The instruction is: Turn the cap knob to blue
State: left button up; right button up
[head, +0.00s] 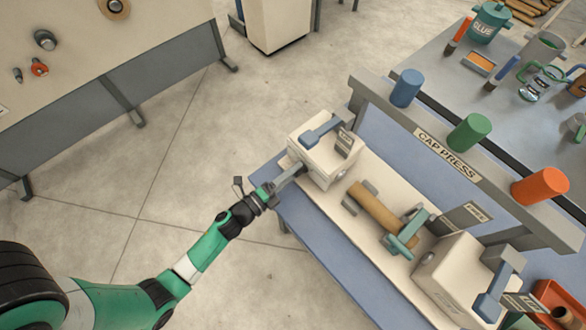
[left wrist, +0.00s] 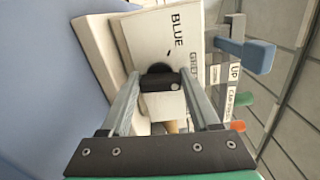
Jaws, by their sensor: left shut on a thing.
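A dark round knob (left wrist: 160,70) sits on the face of a cream box (head: 318,155) at the left end of the cap press. In the left wrist view the box face (left wrist: 135,38) carries the word BLUE and a partly hidden word starting GRE. A short black mark shows by the knob, just below BLUE. My left gripper (head: 298,169) reaches the near left side of the box. In the left wrist view my left gripper (left wrist: 160,84) has a finger on either side of the knob and is shut on it. The right gripper is not in view.
The press rail (head: 447,155) carries blue (head: 406,88), green (head: 469,132) and orange (head: 540,186) cylinders. A tan roll (head: 375,204) lies between the left box and a second cream box (head: 454,277). The floor left of the bench is clear.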

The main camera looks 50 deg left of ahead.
pick_arm(q)
jog(key=n+p, duration=0.1)
jog(key=n, duration=0.2)
jog(key=shift+n, duration=0.4)
jog(key=n+p, duration=0.1)
jog(key=n, duration=0.2)
jog(key=shift+f, duration=0.1)
jog(key=n+p, duration=0.1)
jog(key=n, duration=0.2)
jog(key=n+p, duration=0.1)
jog(key=n, duration=0.2)
jog(key=shift+d+f, duration=0.15)
jog(key=o, duration=1.4)
jog(key=shift+c, duration=0.2)
